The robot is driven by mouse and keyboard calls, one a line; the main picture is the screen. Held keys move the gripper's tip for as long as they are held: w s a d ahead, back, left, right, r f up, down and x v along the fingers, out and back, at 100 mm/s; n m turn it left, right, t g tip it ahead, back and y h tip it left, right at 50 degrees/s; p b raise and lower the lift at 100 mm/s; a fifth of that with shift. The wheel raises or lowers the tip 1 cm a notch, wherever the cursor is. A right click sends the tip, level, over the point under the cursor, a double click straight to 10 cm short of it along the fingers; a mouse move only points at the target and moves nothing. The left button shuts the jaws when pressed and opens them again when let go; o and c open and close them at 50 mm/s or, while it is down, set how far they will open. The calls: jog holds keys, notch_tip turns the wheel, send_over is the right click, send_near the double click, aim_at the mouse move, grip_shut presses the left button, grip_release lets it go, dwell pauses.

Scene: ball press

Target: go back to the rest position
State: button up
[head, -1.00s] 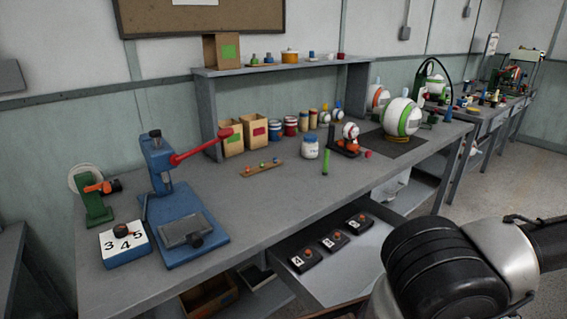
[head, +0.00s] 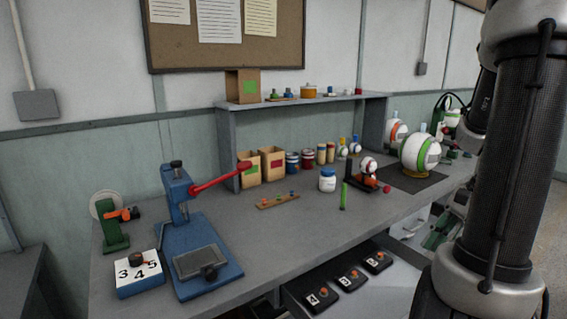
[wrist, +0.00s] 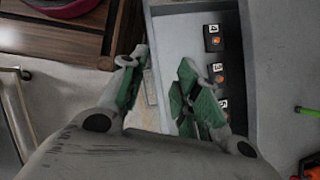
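My gripper (wrist: 158,92) shows in the wrist view with its two green-padded fingers apart and nothing between them. In that view it is over the open drawer (wrist: 180,28), which holds black blocks with numbered white labels and orange knobs (wrist: 214,42). In the head view my arm rises as a thick dark upright link at the right. Green and grey parts beside it, below the bench edge, look like my gripper (head: 440,230), partly hidden by the arm. The drawer blocks also show there (head: 348,278).
The grey bench (head: 260,235) carries a blue press with a red lever (head: 190,225), a number block (head: 138,272), a white jar (head: 327,180) and a white-green ball (head: 419,152). In the wrist view a wooden surface (wrist: 55,38) lies at upper left.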

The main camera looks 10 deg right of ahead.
jog(key=a+r+n+t+h, duration=0.4)
jog(key=a+r+n, duration=0.6)
jog(key=n, duration=0.8)
notch_tip(320, 180, up, 3)
jog(key=shift+w+r+n+h, duration=0.15)
jog(key=shift+n+h, duration=0.25)
jog(key=shift+h, duration=0.4)
